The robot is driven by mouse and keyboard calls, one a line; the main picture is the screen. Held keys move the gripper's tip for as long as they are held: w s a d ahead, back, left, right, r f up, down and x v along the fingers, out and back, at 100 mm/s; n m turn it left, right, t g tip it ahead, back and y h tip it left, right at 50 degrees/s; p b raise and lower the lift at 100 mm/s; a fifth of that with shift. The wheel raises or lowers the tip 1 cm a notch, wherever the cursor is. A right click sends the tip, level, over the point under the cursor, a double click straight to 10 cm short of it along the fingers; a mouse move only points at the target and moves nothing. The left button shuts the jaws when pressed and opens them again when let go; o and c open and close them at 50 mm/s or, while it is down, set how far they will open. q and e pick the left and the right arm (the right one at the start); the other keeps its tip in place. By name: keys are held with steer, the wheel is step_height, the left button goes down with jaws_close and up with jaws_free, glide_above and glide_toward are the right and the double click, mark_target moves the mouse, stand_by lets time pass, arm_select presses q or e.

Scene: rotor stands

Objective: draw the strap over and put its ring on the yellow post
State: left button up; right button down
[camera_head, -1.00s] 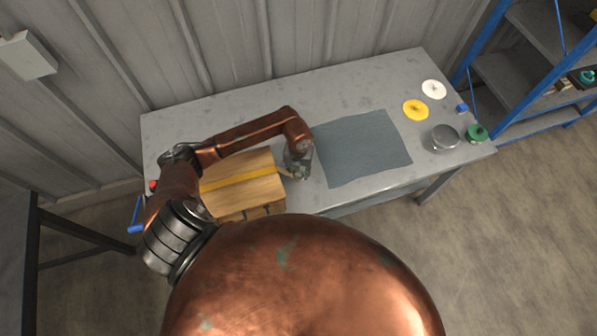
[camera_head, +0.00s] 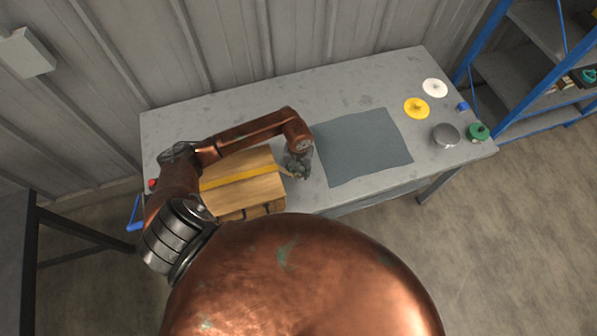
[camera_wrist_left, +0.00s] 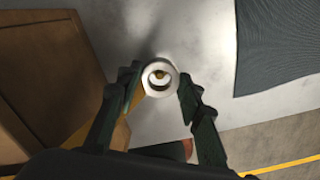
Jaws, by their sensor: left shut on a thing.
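A yellow strap (camera_head: 240,176) lies across the top of a wooden box (camera_head: 262,190) at the left of the table. My left gripper (camera_head: 299,174) is just off the box's right end, low over the table. In the left wrist view its dark fingers (camera_wrist_left: 157,86) are shut on a pale metal ring (camera_wrist_left: 148,88). A short piece of yellow strap (camera_wrist_left: 136,100) shows beside the ring, by the box. A small golden round tip, probably the yellow post (camera_wrist_left: 160,73), shows inside the ring's opening. I cannot tell how far down the ring sits. My right gripper is not in view.
A grey-blue mat (camera_head: 362,148) lies right of the gripper. At the table's right end are a yellow disc (camera_head: 417,109), a white disc (camera_head: 434,88), a grey round tin (camera_head: 445,136), a green item (camera_head: 478,132) and a blue one (camera_head: 463,107).

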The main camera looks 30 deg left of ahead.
arm_select(q)
steer(key=shift+f, duration=0.35)
stand_by(0.3)
steer(key=shift+f+b, duration=0.65)
steer(key=shift+f, duration=0.05)
steer(key=o, duration=1.2)
steer(key=shift+c, duration=0.2)
steer(key=o, duration=0.5)
steer(key=shift+c, duration=0.2)
steer(key=shift+r, duration=0.1)
